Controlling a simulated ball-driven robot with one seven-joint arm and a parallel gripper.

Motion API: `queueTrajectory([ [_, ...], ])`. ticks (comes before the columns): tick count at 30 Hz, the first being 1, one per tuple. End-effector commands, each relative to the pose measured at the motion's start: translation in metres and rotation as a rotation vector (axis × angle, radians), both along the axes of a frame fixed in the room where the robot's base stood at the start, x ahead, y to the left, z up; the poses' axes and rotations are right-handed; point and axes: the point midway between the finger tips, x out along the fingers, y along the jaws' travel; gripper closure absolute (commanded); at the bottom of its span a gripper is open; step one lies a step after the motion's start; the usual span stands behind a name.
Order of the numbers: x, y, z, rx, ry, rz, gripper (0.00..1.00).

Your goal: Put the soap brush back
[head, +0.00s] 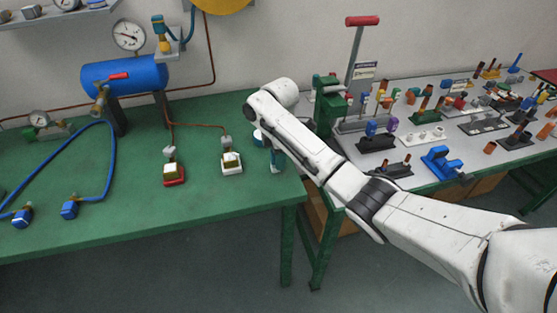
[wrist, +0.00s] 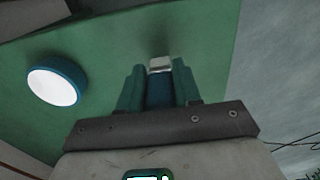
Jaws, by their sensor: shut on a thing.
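My gripper (wrist: 158,78) has teal fingers, shut on a slim dark blue piece with a pale end, which I take to be the soap brush (wrist: 159,88). The fingers hide most of it. In the head view my gripper (head: 277,160) points down over the right end of the green table, partly hidden by my arm. I cannot tell whether the brush touches the table. A round blue cup with white contents (wrist: 57,84) stands left of my fingers in the wrist view.
A red-based fitting (head: 174,175) and a white-based fitting (head: 231,163) stand on the green table (head: 110,215), left of my gripper. A blue tank (head: 125,78) with hoses is at the back left. The grey table (head: 430,170) at right is crowded with parts.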

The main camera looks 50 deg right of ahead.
Motion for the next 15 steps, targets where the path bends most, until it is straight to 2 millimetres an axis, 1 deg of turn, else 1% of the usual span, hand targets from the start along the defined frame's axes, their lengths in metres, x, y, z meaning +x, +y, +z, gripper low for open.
queueTrajectory([
  [4, 0.0, 0.0, -0.011, -0.001, 0.0, 0.0, 1.0],
  [15, 0.0, 0.0, -0.016, 0.0, -0.001, 0.0, 1.0],
])
